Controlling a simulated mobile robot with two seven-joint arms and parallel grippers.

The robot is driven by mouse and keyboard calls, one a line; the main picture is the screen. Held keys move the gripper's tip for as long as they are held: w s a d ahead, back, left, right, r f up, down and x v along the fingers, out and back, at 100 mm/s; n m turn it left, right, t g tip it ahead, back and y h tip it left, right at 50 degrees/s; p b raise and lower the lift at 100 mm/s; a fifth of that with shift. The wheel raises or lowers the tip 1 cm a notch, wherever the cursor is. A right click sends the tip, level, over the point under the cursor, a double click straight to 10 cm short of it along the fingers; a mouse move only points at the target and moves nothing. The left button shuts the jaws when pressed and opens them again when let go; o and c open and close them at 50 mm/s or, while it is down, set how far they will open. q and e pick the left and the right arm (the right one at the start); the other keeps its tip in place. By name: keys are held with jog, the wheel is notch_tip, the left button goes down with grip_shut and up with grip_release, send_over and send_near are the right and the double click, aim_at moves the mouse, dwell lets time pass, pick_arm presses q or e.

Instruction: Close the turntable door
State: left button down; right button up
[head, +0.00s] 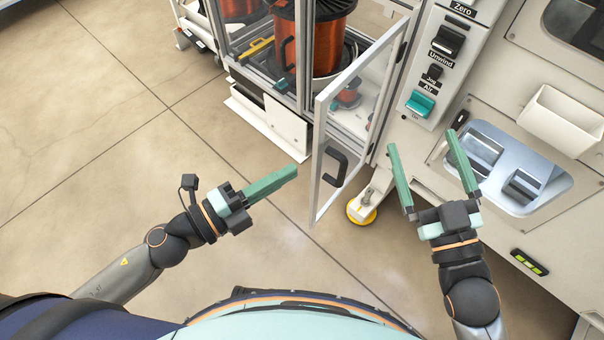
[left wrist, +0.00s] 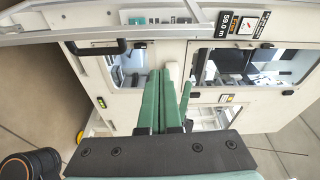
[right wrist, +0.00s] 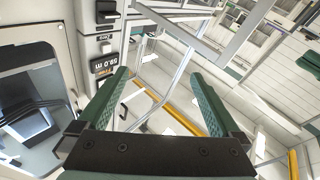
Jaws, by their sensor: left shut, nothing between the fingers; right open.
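The turntable door (head: 318,140), a clear panel in a pale metal frame, stands swung open from the turntable enclosure. Its black handle (head: 335,166) is on the lower part, and a black handle also shows in the left wrist view (left wrist: 95,48). My left gripper (head: 295,171) is shut and empty, just left of the door's free edge and apart from the handle in the head view. My right gripper (head: 421,140) is open and empty, right of the door, in front of the machine panel. Its spread fingers also show in the right wrist view (right wrist: 158,76).
A copper wire spool (head: 331,40) stands inside the enclosure. The machine front with teal switch (head: 419,103), white bin (head: 562,120) and recessed window (head: 505,170) is at the right. A yellow foot (head: 361,211) sits below the door. The floor (head: 120,130) at left is clear.

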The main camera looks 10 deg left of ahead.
pick_arm(q)
jog(key=w+d+m+p, duration=0.1)
jog(key=w+d+p, duration=0.2)
jog(key=w+d, duration=0.4)
pick_arm(e)
jog(key=s+f+m+g+h, duration=0.35)
jog(key=f+g, duration=0.35)
jog(key=f, duration=1)
pick_arm(q)
jog(key=shift+w+a+f+b, duration=0.15)
jog(key=shift+a+b, duration=0.25)
jog(key=shift+a, duration=0.25)
jog(key=shift+w+a+f+b, duration=0.15)
jog(key=shift+a+b, duration=0.2)
jog(key=shift+a, duration=0.25)
pick_arm(e)
jog(key=w+r+n+t+y, duration=0.1)
jog(key=w+r+n+t, duration=0.1)
jog(key=r, duration=0.6)
jog(key=shift+w+r+t, duration=0.35)
jog(key=shift+w+t, duration=0.3)
jog(key=shift+t, duration=0.45)
jog(key=shift+d+y, duration=0.1)
jog(key=shift+y, duration=0.15)
pick_arm(q)
jog(key=shift+a, duration=0.1)
